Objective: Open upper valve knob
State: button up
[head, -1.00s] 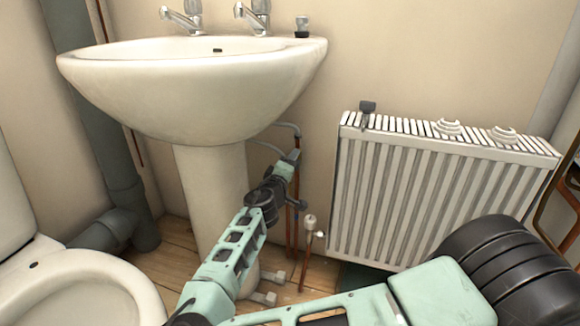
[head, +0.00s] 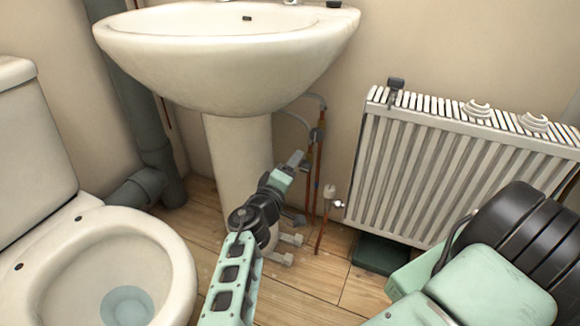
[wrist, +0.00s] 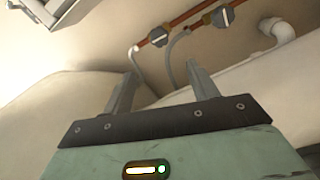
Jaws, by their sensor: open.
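Copper pipes (head: 312,175) rise beside the sink pedestal, with a dark valve fitting (head: 317,135) near their top, below thin grey hoses. In the wrist view, two dark valve knobs with pale bars, one nearer (wrist: 159,37) and one farther right (wrist: 222,16), sit on the pipes. I cannot tell for sure which is the upper one there. My gripper (head: 297,160) is just left of the pipes in the head view. Its fingers (wrist: 160,66) are apart and empty in the wrist view, short of the knobs and not touching them. My gripper hides part of the lower pipework.
The sink (head: 230,50) overhangs the pipes, its pedestal (head: 238,155) to their left. A white radiator (head: 450,160) stands right, with a white-capped valve (head: 329,192) beside it. A toilet (head: 165,240) is at left. A dark green box (head: 380,251) lies under the radiator.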

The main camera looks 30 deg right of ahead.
jog(key=shift+s+a, duration=0.3)
jog(key=shift+a, duration=0.05)
dwell(0.3)
